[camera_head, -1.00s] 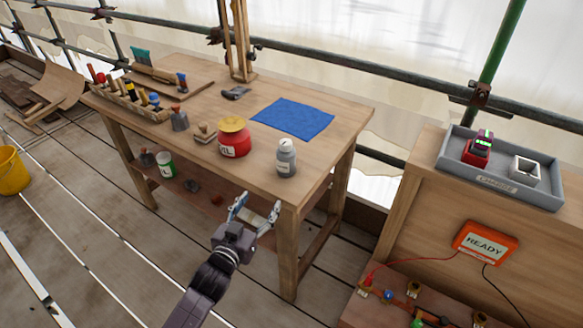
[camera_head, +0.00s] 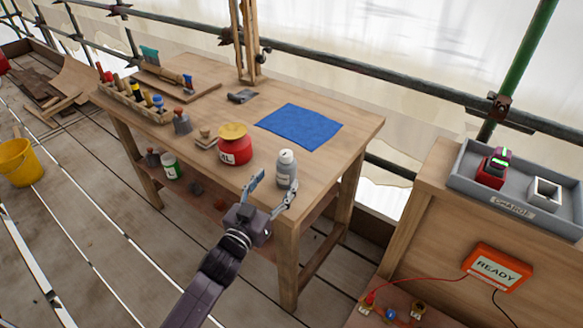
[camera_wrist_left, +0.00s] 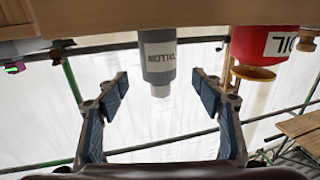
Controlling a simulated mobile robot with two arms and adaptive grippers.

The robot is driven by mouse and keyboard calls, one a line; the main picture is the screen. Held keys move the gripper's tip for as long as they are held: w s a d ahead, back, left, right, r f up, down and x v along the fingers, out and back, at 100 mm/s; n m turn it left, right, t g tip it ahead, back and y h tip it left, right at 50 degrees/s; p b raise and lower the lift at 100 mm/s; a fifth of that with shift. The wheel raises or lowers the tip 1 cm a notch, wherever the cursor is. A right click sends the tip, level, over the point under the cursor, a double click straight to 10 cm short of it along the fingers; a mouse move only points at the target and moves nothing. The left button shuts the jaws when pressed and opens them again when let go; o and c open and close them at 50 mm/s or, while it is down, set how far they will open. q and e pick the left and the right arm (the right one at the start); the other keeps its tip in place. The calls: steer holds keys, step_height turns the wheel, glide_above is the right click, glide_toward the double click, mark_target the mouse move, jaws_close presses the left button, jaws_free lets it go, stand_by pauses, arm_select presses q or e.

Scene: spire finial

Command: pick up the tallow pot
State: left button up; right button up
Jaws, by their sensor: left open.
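The tallow pot (camera_head: 286,172) is a grey bottle with a pale cap, standing upright near the front right corner of the wooden workbench (camera_head: 340,137). In the left wrist view, which looks inverted, the tallow pot (camera_wrist_left: 158,62) shows a label reading TALLOW and appears between the fingers. My left gripper (camera_head: 272,187) is open and empty at the bench's front edge, just in front of the pot. In the left wrist view the gripper (camera_wrist_left: 160,84) has its blue-padded fingers spread wide, not closed on the pot. My right gripper is out of view.
A red pot (camera_head: 233,151) with a yellow top stands left of the tallow pot. A blue cloth (camera_head: 300,126) lies behind. A tool rack (camera_head: 135,103) and small items fill the bench's left. A grey charging tray (camera_head: 512,208) sits at right.

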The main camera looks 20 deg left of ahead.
mark_target(282, 174)
arm_select(q)
steer(key=shift+w, duration=0.5)
steer(key=shift+w+d+r, duration=0.1)
steer(key=shift+w, duration=0.7)
steer(key=w, duration=0.3)
steer(key=shift+w+d+f+p, duration=0.15)
steer(key=shift+d+f+p, duration=0.05)
steer(key=shift+d+p, duration=0.2)
steer(key=shift+w, duration=0.5)
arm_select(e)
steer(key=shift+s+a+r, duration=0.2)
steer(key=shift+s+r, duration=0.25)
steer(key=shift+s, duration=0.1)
arm_select(q)
steer(key=shift+c, duration=0.4)
steer(key=c, duration=1.3)
